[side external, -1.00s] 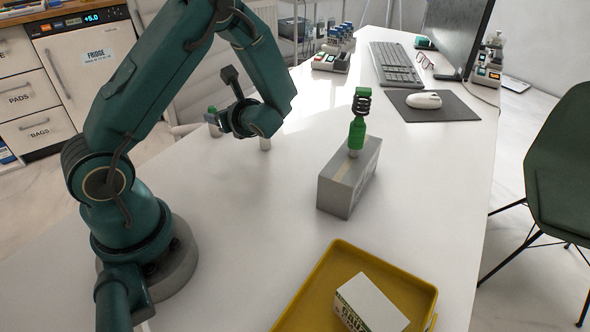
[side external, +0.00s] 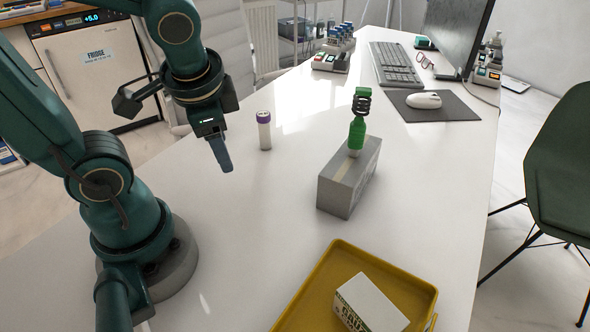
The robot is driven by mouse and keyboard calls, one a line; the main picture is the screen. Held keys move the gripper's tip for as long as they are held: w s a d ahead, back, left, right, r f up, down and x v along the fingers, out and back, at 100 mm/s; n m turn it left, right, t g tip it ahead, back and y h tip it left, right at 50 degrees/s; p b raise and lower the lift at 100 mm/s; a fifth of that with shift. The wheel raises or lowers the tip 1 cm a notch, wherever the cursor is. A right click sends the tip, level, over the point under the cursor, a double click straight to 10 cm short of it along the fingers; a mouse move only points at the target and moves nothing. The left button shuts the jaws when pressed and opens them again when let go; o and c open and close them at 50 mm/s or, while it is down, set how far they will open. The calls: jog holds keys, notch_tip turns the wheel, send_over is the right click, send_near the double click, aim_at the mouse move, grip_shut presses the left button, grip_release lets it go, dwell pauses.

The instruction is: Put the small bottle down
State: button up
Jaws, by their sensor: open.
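A small white bottle with a purple cap (side external: 264,130) stands upright on the white table, left of the grey box. My gripper (side external: 220,158) is open, to the left of this bottle and apart from it, its fingers pointing down. The fingers overlap in this view, so the gap between them is hard to see. No bottle shows between them. A small green-topped item seen earlier near the gripper is not visible now; my gripper and wrist cover that spot.
A grey box (side external: 337,192) with a green object (side external: 357,130) on top stands mid-table. A yellow tray (side external: 300,300) holding a white carton (side external: 370,303) is at the front. A keyboard (side external: 393,65), mouse (side external: 423,100) and rack of vials (side external: 340,38) are farther back. The table left of the tray is clear.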

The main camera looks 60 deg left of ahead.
jog(key=d+r+n+t+h, duration=0.3)
jog(key=d, duration=0.3)
jog(key=shift+d, duration=0.25)
jog(key=shift+s+r, duration=0.1)
dwell(0.8)
